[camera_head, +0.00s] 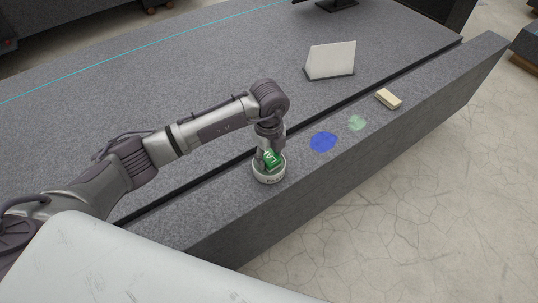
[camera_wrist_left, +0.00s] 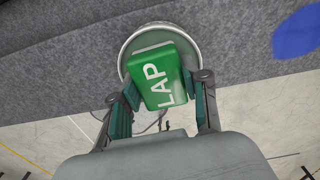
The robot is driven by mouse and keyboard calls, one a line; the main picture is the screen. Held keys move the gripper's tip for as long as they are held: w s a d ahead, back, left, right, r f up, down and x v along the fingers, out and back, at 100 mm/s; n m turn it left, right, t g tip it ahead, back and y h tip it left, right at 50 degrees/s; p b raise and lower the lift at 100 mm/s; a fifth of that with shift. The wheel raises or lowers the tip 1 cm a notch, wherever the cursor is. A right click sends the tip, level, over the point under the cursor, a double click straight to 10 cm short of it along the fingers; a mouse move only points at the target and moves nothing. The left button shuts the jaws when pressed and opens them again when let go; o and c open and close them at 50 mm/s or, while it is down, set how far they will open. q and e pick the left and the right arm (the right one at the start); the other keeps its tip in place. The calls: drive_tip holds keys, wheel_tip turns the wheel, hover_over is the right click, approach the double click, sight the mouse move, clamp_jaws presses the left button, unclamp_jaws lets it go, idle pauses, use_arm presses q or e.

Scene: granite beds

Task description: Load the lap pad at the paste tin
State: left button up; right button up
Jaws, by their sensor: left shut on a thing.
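The lap pad is a green block with white letters "LAP" (camera_wrist_left: 157,77); it also shows in the head view (camera_head: 273,159). My left gripper (camera_wrist_left: 158,100) is shut on the pad, with one finger on each side of it. The pad is over the round grey paste tin (camera_head: 268,177), whose rim (camera_wrist_left: 126,52) shows around the pad's far end in the left wrist view. The tin stands on the narrow granite ledge. I cannot tell whether the pad touches the paste, as the tin's inside is mostly hidden. My right gripper does not show.
On the ledge, right of the tin, are a blue paste patch (camera_head: 323,141), a pale green patch (camera_head: 357,122) and a cream block (camera_head: 388,98). A light wedge-shaped plate (camera_head: 331,60) stands on the granite bed behind. A dark groove separates bed and ledge.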

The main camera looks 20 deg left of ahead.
use_arm(q)
drive_tip(key=shift+f, duration=0.15)
drive_tip(key=o, duration=1.1)
drive_tip(key=shift+c, duration=0.2)
drive_tip(key=c, duration=0.3)
drive_tip(key=shift+r, duration=0.25)
